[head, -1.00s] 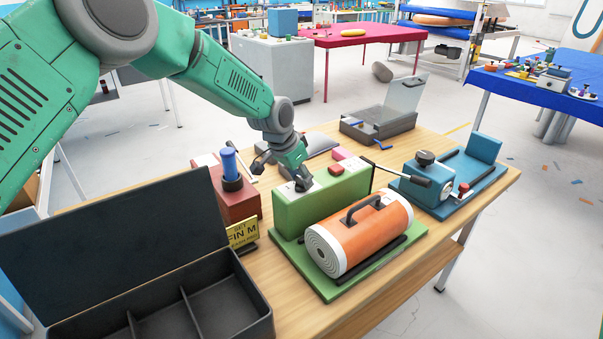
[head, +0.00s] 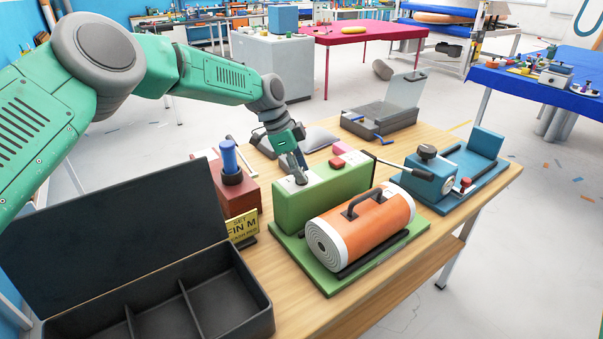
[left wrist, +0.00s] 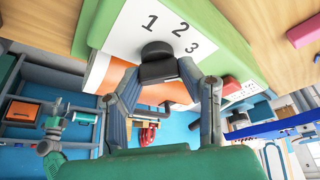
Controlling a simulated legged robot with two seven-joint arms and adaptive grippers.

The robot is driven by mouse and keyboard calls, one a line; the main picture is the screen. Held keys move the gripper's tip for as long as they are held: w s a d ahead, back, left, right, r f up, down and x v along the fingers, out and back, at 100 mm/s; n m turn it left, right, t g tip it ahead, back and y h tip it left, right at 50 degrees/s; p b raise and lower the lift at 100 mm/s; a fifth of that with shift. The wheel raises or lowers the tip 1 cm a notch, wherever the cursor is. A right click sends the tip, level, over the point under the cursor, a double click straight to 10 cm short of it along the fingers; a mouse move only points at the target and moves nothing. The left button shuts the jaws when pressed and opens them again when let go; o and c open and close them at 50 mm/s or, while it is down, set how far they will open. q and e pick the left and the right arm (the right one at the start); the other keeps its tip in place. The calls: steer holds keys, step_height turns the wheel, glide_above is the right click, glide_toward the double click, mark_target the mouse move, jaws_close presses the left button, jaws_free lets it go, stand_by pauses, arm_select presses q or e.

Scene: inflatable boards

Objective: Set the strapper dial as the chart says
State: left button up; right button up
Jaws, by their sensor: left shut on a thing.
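The green strapper box (head: 328,199) stands on the table, with an orange roll (head: 368,233) in front of it. A white plate lies on its top left end (head: 289,187). In the left wrist view the plate (left wrist: 168,22) shows the numbers 1, 2 and 3 beside a black dial (left wrist: 156,66). My left gripper (left wrist: 162,82) has its fingers on both sides of the dial and is shut on it. In the head view my left gripper (head: 299,172) hides the dial. A yellow card (head: 242,228) reads "FIN M"; its smaller text is unclear. My right gripper is not in view.
An open black box (head: 244,290) with compartments is at front left. A red block with a blue knob (head: 229,158) stands left of the strapper. A blue machine (head: 427,178) with a lever is at right, and a grey open case (head: 380,122) behind.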

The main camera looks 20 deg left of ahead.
arm_select(q)
steer(key=shift+w+m, duration=0.1)
steer(key=shift+m, duration=0.4)
steer(key=o, duration=1.1)
steer(key=shift+w+a+f, duration=0.1)
steer(key=v, duration=1.1)
steer(key=shift+w+a+r, duration=0.15)
steer(key=shift+w+r, duration=0.05)
steer(key=shift+r, duration=0.2)
steer(key=shift+f, duration=0.1)
